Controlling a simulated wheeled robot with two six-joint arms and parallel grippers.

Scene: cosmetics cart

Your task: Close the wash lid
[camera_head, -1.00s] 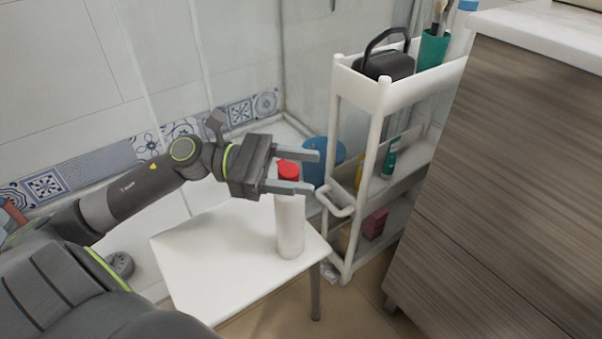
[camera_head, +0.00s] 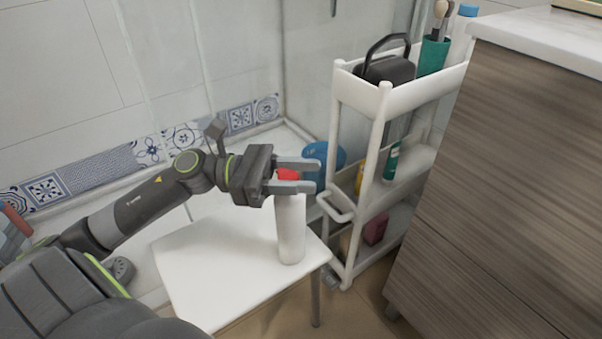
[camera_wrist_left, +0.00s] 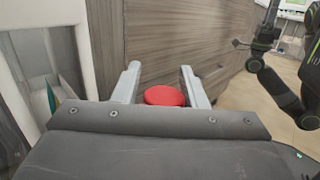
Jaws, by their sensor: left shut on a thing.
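The white wash bottle (camera_head: 291,235) stands upright on the white stool-like table, near its right edge. Its red lid (camera_head: 288,174) is on top, between the fingers of my left gripper (camera_head: 317,175). In the left wrist view the red lid (camera_wrist_left: 165,96) shows between the two grey fingers, lower down than their tips. My left gripper is shut on the lid; the near finger hides part of it in the head view. How the lid meets the bottle neck is hidden. My right arm (camera_wrist_left: 270,75) shows dark at the right of the left wrist view; its gripper is too small to read.
A white cart (camera_head: 425,88) with a black-handled case (camera_head: 388,69), a green cup (camera_head: 433,55) and bottles stands right of the table (camera_head: 215,265). A wood-grain cabinet (camera_head: 500,190) is farther right. A blue round container (camera_head: 322,160) is behind. The table's left part is clear.

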